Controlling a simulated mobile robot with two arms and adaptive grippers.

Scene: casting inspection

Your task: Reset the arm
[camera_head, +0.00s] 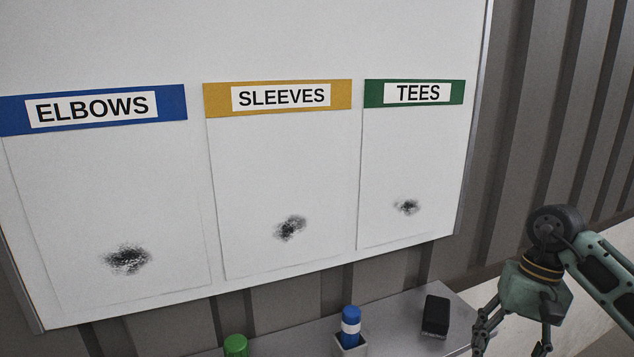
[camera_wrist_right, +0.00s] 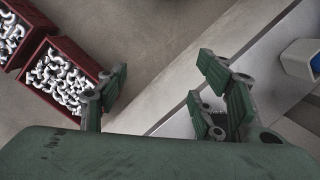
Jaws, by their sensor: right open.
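My right arm comes in from the right in the head view, with its green gripper (camera_head: 511,348) at the bottom right, to the right of the black eraser (camera_head: 436,317). Its fingertips are partly cut off by the lower edge. In the right wrist view the gripper (camera_wrist_right: 160,95) has its fingers spread wide, with nothing between them but a pale edge and the floor further down. My left gripper is not in view.
A whiteboard (camera_head: 280,45) has three labelled panels, ELBOWS, SLEEVES and TEES, each with a dark smudge. A grey ledge (camera_head: 397,337) below bears a blue-capped marker (camera_head: 351,322) in a holder and a green cap (camera_head: 236,346). Red bins (camera_wrist_right: 104,71) hold white fittings.

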